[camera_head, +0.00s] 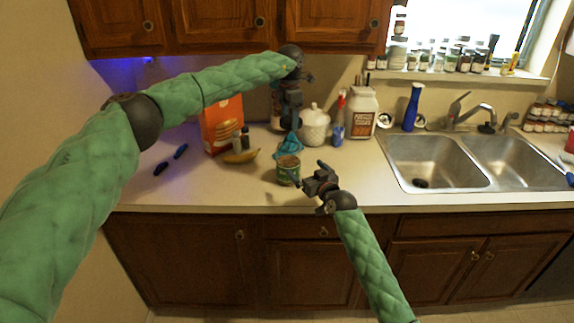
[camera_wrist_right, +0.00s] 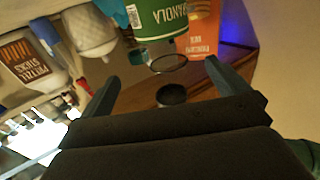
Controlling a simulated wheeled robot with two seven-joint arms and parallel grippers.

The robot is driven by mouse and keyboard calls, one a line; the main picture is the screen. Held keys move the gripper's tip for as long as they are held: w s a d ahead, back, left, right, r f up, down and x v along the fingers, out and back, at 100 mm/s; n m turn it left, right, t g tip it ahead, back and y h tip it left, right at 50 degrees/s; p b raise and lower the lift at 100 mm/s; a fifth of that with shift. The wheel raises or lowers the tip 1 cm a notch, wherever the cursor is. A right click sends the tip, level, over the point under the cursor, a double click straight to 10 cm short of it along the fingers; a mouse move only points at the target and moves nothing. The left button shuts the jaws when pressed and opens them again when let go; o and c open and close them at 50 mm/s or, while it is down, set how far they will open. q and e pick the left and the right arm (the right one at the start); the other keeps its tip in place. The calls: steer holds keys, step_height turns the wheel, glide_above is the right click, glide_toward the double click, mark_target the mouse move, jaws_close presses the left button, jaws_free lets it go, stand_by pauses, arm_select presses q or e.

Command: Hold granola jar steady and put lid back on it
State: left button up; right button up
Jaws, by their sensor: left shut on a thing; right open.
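The granola jar (camera_head: 288,174), green with a pale label, stands upright near the counter's front edge. The right wrist view shows the jar (camera_wrist_right: 158,18) upside down at the top. My right gripper (camera_head: 309,175) is open just right of the jar, its fingers pointing at it; they also show in the right wrist view (camera_wrist_right: 158,76), with nothing between them. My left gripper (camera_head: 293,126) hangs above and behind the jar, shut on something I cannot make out. I cannot identify the lid with certainty.
A teal cloth (camera_head: 290,144) lies behind the jar. The counter front is mostly clear.

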mark_target(288, 153)
arm_select(q)
steer(key=shift+s+a+r, duration=0.4)
steer(key=shift+s+a, duration=0.1)
steer(key=shift+s, duration=0.05)
steer(key=shift+w+f, duration=0.15)
steer(key=shift+w, duration=0.05)
steer(key=shift+w+d+f, duration=0.1)
steer(key=shift+w, duration=0.05)
arm_select(e)
steer(key=x, duration=1)
steer(key=shift+w+a, duration=0.1)
steer(key=shift+a, duration=0.4)
steer(key=shift+w+a+r, duration=0.1)
steer(key=shift+w+a, duration=0.25)
steer(key=shift+w, duration=0.2)
steer(key=c, duration=1.3)
arm_select(q)
steer(key=shift+f, duration=2.4)
steer(key=shift+f, duration=0.15)
steer(key=shift+f, duration=0.75)
